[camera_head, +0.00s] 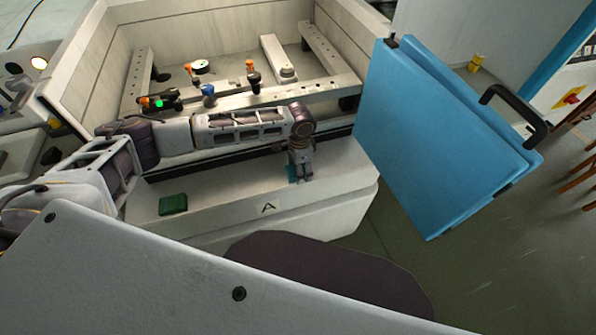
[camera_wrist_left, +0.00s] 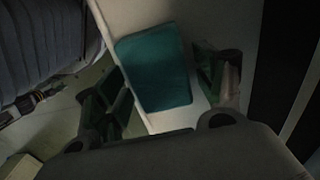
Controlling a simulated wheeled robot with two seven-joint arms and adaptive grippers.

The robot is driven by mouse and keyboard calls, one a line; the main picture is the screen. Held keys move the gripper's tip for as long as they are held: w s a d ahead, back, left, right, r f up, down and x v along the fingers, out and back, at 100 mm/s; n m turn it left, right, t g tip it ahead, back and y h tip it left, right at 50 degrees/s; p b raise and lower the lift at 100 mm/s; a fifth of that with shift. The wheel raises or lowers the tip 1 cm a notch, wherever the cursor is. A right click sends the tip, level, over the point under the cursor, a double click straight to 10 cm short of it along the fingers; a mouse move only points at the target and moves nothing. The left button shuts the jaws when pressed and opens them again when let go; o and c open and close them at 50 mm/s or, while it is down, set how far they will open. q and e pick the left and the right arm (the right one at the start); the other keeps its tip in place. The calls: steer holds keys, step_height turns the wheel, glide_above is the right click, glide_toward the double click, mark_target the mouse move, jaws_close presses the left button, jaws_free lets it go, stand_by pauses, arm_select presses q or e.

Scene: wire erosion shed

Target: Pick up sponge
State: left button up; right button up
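A teal, flat, rounded block that looks like the sponge (camera_wrist_left: 153,68) lies on the pale ledge in the left wrist view. In the head view only a small teal edge of it (camera_head: 292,174) shows beside and below my left gripper (camera_head: 301,174). My left gripper (camera_wrist_left: 160,82) is open, with one finger on each side of the block. A gap shows between the block and each finger, and I cannot tell the height above it. A second, dark green block (camera_head: 173,204) lies on the same ledge further left. My right gripper is not in view.
The pale ledge (camera_head: 235,205) runs along the front of the machine's open tank (camera_head: 190,30), which holds metal bars and small fixtures. A blue door (camera_head: 430,130) with a black handle stands open at the right, near the gripper. Open floor lies beyond.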

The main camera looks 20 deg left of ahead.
arm_select(q)
steer(key=c, duration=0.6)
